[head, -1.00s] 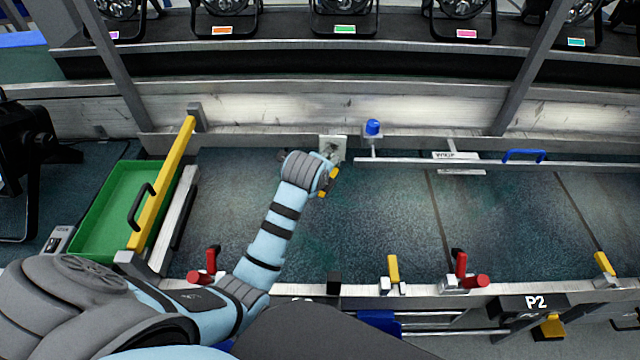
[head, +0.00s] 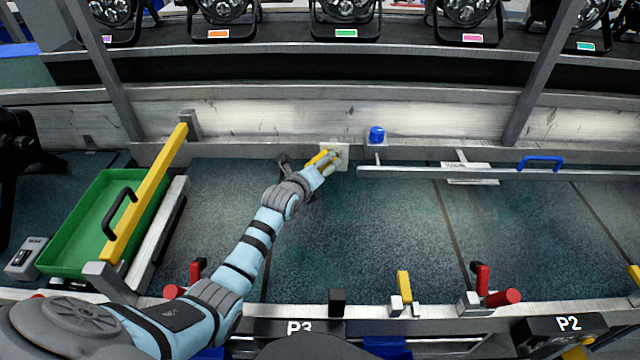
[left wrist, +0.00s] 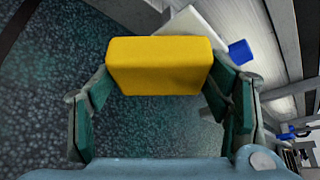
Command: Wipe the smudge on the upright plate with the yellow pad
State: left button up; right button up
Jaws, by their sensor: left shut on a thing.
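The yellow pad (head: 319,157) is held in my left gripper (head: 327,162), close to the small pale upright plate (head: 344,150) at the back wall. In the left wrist view the yellow pad (left wrist: 158,66) fills the space between the dark green fingers. The pale plate (left wrist: 198,28) shows behind the pad, partly covered by it. I cannot tell whether the pad touches the plate. The smudge cannot be made out clearly; the gripper and pad cover part of the plate's face. My right gripper is not in view.
A blue knob (head: 376,134) stands just right of the plate. A metal rail (head: 430,172) with a blue handle (head: 540,162) runs to the right. A green tray (head: 70,257) and yellow bar (head: 150,190) are at left. Red clamps (head: 487,290) line the front edge.

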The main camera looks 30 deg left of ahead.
pick_arm(q)
jog(key=shift+w+r, duration=0.1)
jog(key=shift+w+a+b, duration=0.45)
jog(key=shift+w+b, duration=0.4)
jog(key=shift+b, duration=0.05)
dwell(0.5)
jog(key=shift+d, duration=0.1)
